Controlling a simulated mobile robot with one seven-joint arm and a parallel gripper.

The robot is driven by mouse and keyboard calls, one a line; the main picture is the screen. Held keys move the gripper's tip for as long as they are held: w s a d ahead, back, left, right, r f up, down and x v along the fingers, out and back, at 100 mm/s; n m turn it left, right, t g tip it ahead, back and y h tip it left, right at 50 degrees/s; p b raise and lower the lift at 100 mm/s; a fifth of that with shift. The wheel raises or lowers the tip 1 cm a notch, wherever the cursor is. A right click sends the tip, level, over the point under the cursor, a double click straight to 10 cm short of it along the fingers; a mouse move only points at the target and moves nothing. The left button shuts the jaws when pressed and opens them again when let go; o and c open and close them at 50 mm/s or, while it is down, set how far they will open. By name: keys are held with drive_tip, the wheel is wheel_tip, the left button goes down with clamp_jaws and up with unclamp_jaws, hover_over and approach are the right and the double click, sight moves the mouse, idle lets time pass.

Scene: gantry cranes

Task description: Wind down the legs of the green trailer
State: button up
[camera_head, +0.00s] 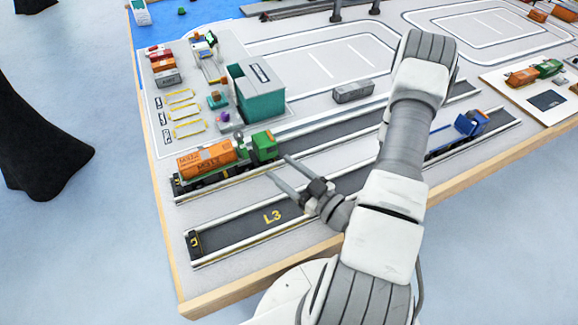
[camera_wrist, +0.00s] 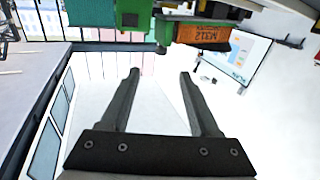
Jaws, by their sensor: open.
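In the wrist view, green parts (camera_wrist: 125,14) and an orange box marked M312 (camera_wrist: 203,33) show along the top edge. I cannot make out a green trailer's legs or their crank clearly in either view. My gripper (camera_head: 277,166) is open and empty, just right of and in front of the green cab; its two dark fingers (camera_wrist: 160,73) point toward the green parts, apart from them.
Lane L3 (camera_head: 270,216) is empty in front. A blue truck (camera_head: 468,126) stands at the right, partly behind my arm. A teal box (camera_head: 258,95) and a grey container (camera_head: 353,92) stand behind. A pale plate (camera_head: 546,98) with orange and green vehicles lies far right.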

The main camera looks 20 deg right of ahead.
drive_tip(key=shift+v, duration=0.8)
